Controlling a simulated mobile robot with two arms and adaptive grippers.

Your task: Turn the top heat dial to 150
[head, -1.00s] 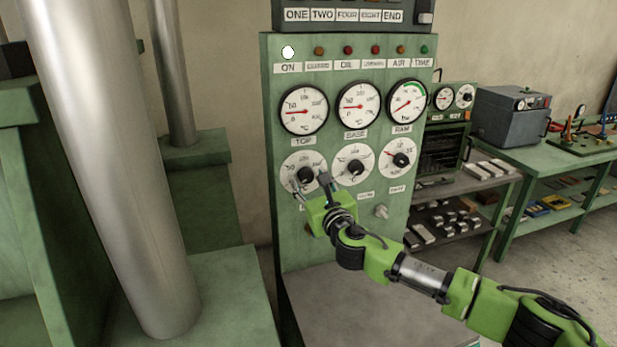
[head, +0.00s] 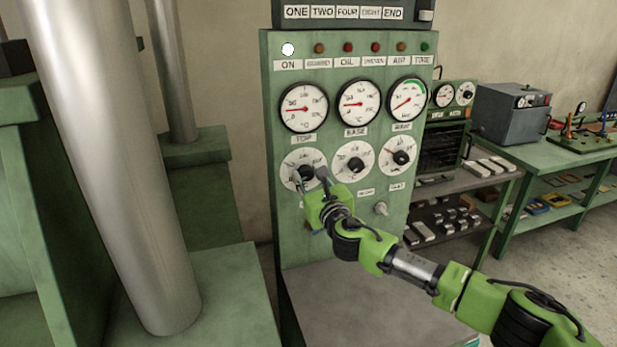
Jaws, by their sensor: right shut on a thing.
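The top heat dial (head: 303,157) is a white round scale with a black knob (head: 305,174), on the green control panel, under the gauge labelled TOP (head: 303,107). My right gripper (head: 309,178) is shut on the black knob, its two dark fingers on either side of it. The fingers and green palm cover the lower part of the scale, so the pointer's reading cannot be told. The TOP gauge needle points left, near the 50 mark. My left gripper is not in view.
The base dial (head: 354,162) and a third dial (head: 398,157) sit close to the right of my gripper. A grey ledge (head: 370,305) juts out under the panel. A thick metal column (head: 115,160) stands at left.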

